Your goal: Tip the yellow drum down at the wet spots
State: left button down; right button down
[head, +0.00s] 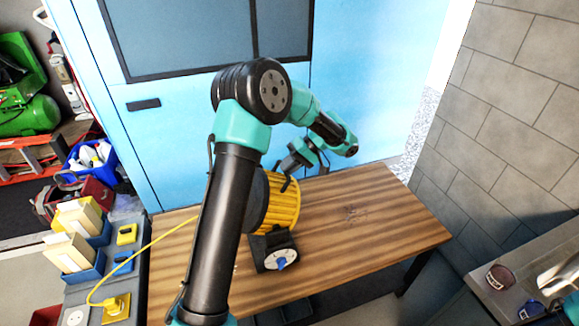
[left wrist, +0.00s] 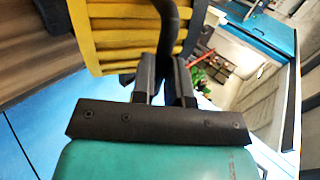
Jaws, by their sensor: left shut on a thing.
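The ribbed yellow drum (head: 284,203) is over the wooden table, partly hidden behind my left arm. A dark block with a pale disc and blue knob (head: 280,260) shows at its near side. My left gripper (head: 290,180) is at the top of the drum. In the left wrist view, my left gripper (left wrist: 166,82) is shut on the drum's dark curved handle (left wrist: 170,35), with the yellow ribs (left wrist: 115,35) just beyond. I cannot tell whether the drum touches the table. Faint dark spots (head: 353,213) mark the tabletop right of the drum.
The wooden table (head: 400,222) is bare right of the drum. A yellow cord (head: 140,252) runs left to a yellow plug (head: 116,308). Blue bins (head: 85,272) stand at left. A block wall (head: 520,110) and a grey counter (head: 500,300) bound the right.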

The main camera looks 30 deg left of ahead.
pick_arm(q)
jog(key=shift+d+f, duration=0.1)
jog(key=shift+f, duration=0.35)
jog(key=c, duration=1.1)
grip_release()
jog(key=shift+w, duration=0.1)
jog(key=shift+r, duration=0.1)
jog(key=shift+w+d+r, duration=0.15)
jog(key=shift+w+r, duration=0.15)
jog(key=v, duration=1.6)
jog(key=shift+w+d+r, duration=0.1)
jog(key=shift+w+d, duration=0.05)
jog(key=shift+d, duration=0.1)
jog(key=x, duration=1.4)
jog(key=shift+a+r, duration=0.1)
jog(key=shift+a, duration=0.05)
jog(key=shift+s+a+f, duration=0.15)
jog(key=shift+s+f, duration=0.1)
